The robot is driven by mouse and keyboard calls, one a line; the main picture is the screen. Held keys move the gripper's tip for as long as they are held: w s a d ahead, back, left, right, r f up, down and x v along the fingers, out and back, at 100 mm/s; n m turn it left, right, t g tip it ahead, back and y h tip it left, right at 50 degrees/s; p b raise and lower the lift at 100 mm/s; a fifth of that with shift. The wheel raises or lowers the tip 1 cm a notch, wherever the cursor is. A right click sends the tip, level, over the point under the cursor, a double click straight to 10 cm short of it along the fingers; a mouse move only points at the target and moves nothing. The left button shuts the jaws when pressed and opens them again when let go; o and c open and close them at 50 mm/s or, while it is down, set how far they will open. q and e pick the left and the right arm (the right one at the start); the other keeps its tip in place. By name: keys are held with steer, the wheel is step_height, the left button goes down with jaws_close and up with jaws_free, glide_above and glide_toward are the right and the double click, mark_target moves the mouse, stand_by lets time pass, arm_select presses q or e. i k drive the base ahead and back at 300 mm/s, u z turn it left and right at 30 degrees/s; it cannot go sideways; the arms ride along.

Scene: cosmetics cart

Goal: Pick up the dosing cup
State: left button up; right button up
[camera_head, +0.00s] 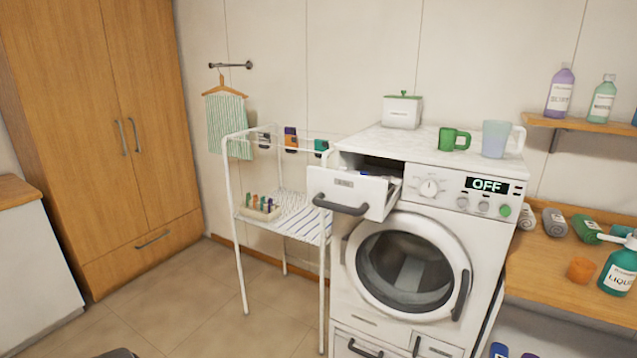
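A small green cup (447,140) with a handle stands upright on top of the washing machine (340,240). A translucent bluish cup with a white handle (495,139) stands just right of it, also upright. A small orange cup (580,269) stands on the wooden counter at the right. No label shows which of these is the dosing cup. The detergent drawer (345,187) of the machine is pulled open. Neither of my grippers is in view.
A white box with a green lid (402,111) stands at the back of the machine top. The wooden counter (545,285) holds rolled cloths and a teal pump bottle (620,268). A white drying rack (240,250) stands left of the machine. The floor in front is clear.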

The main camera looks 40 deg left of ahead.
mark_target(580, 269)
steer(key=u, duration=0.9)
steer(key=i, duration=1.25)
steer(key=z, duration=0.55)
steer(key=k, duration=1.3)
steer(key=u, duration=0.4)
steer(key=i, duration=0.8)
steer(key=z, duration=0.3)
